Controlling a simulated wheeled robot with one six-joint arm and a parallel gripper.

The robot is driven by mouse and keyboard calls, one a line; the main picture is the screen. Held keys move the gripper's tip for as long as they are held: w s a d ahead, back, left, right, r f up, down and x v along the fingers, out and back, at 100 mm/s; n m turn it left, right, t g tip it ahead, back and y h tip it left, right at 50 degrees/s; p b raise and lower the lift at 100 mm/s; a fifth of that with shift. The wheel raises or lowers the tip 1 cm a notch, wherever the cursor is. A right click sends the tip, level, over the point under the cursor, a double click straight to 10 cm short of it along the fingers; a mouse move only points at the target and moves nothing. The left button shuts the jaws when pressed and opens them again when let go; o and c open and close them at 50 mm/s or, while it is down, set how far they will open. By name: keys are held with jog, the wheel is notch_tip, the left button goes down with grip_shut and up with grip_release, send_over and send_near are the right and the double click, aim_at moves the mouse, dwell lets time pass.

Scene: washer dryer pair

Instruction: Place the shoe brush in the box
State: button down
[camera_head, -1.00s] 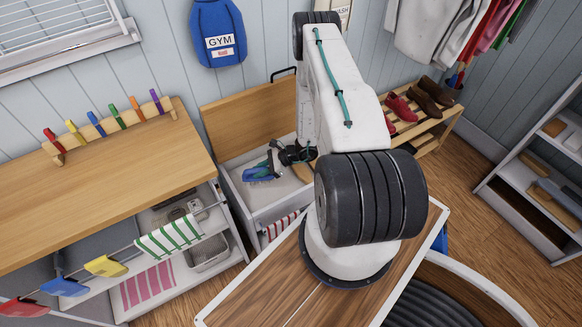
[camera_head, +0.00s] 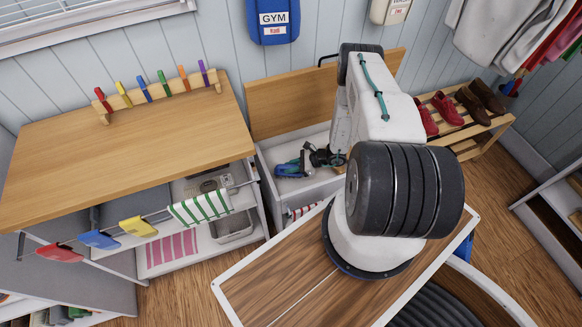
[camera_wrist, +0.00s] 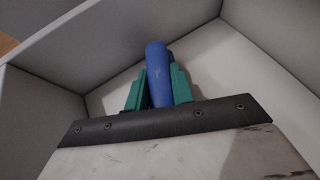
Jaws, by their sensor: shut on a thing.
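My gripper (camera_wrist: 154,88) has green fingers shut on a blue, rounded handle-like thing (camera_wrist: 158,72), which I take to be the shoe brush. It sticks out past the fingertips in the wrist view; bristles cannot be made out. The box (camera_head: 330,183) is a white, open bin with a raised wooden lid behind it. In the head view my gripper (camera_head: 302,163) and the blue thing (camera_head: 290,169) are within the box's opening, near its left side. The wrist view shows pale box walls (camera_wrist: 262,65) around them. Whether the brush touches the floor cannot be told.
A wooden counter (camera_head: 120,140) with a rack of coloured pegs stands left of the box. Cloths hang from a rail (camera_head: 200,208) on its front. A shoe rack (camera_head: 465,140) stands to the right. My arm hides the box's right part.

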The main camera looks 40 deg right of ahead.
jog(key=shift+f, duration=0.15)
jog(key=c, duration=1.2)
grip_release()
jog(key=shift+s+d+r, duration=0.2)
jog(key=shift+d+r, duration=0.05)
jog(key=shift+r, duration=0.1)
jog(key=v, duration=1.1)
jog(key=shift+s+d, duration=0.1)
jog(key=shift+d, duration=0.05)
